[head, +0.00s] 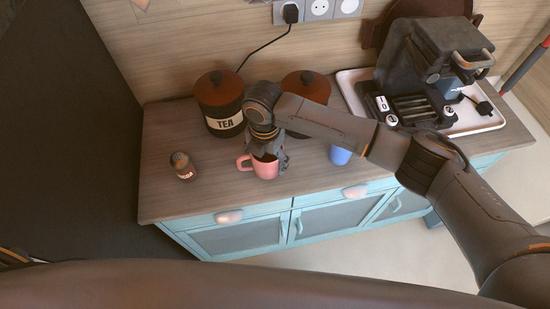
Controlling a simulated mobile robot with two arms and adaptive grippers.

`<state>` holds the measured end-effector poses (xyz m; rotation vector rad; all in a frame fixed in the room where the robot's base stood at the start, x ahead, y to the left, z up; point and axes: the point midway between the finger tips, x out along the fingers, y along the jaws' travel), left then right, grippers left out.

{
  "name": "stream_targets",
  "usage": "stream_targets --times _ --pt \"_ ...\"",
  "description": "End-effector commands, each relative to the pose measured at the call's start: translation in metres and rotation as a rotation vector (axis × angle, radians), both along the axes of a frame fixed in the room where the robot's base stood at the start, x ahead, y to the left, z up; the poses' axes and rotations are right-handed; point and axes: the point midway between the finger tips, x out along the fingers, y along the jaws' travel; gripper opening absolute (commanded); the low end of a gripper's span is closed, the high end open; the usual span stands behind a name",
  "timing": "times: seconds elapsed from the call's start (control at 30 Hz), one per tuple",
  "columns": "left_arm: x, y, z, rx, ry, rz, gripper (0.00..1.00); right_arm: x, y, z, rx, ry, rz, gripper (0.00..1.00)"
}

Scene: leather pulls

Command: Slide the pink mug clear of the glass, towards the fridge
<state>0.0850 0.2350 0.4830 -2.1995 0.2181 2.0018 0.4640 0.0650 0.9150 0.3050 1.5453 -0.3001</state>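The pink mug (265,170) stands upright near the front edge of the wooden counter, its handle to the left. My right gripper (269,157) points down at the mug from above and behind, with a finger along the mug's right side. It hides part of the mug's rim; whether the fingers grip it is unclear. A blue cup or glass (340,156) stands to the right, apart from the mug and partly hidden by my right arm. A large dark surface (65,130) at the left may be the fridge. My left gripper is not in view.
A small cocoa jar (182,166) stands left of the mug, with bare counter between. A TEA canister (220,104) and another canister (306,87) stand behind.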

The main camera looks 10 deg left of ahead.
Motion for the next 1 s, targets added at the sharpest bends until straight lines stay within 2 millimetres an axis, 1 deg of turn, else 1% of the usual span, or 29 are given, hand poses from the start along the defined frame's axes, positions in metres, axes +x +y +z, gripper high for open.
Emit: stream_targets --times 0.03,0.07,1.0 --pt "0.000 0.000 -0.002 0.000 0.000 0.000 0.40 -0.006 0.005 -0.006 0.002 0.009 0.004 0.31" --pt "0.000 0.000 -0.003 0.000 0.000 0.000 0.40 -0.006 0.007 -0.007 0.001 0.009 0.003 0.31" --pt "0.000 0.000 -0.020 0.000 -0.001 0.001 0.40 -0.020 0.071 -0.007 0.002 0.008 0.002 0.31"
